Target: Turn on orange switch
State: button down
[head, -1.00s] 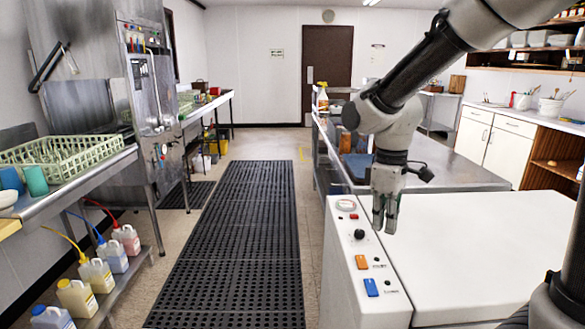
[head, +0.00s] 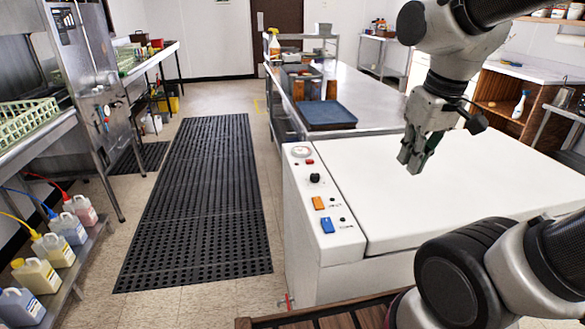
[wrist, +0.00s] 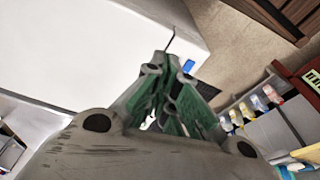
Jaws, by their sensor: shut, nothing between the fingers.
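The orange switch (head: 318,203) is on the narrow control strip at the left side of a white machine (head: 400,190). A blue switch (head: 327,225) sits in front of it, and a black knob (head: 315,178) and a small red button (head: 309,161) lie behind it. My gripper (head: 412,165) is shut and empty, pointing down above the white top, to the right of the orange switch and apart from it. In the wrist view the gripper's green-padded fingers (wrist: 175,85) hide most of the strip. The blue switch (wrist: 188,66) shows just beyond them; the orange switch cannot be made out there.
A steel table with a blue tray (head: 328,114) stands behind the machine. A black floor mat (head: 200,200) covers the aisle to the left. Several bottles (head: 55,248) stand on a low shelf at the left. The white top around my gripper is clear.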

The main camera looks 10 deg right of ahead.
jog(key=w+a+f+n+g, duration=0.2)
jog(key=w+a+f+n, duration=0.5)
jog(key=w+a+n, duration=0.45)
jog(key=n+t, duration=0.1)
jog(key=n, duration=0.4)
send_near(312, 202)
jog(key=f, duration=0.5)
jog(key=shift+w+a+f, duration=0.2)
jog(key=shift+w+f, duration=0.05)
jog(key=shift+f, duration=0.15)
jog(key=shift+w+f+g, duration=0.3)
jog(key=shift+f+g, duration=0.1)
jog(key=shift+f, duration=0.15)
jog(key=shift+s+f, duration=0.1)
jog(key=shift+s, duration=0.1)
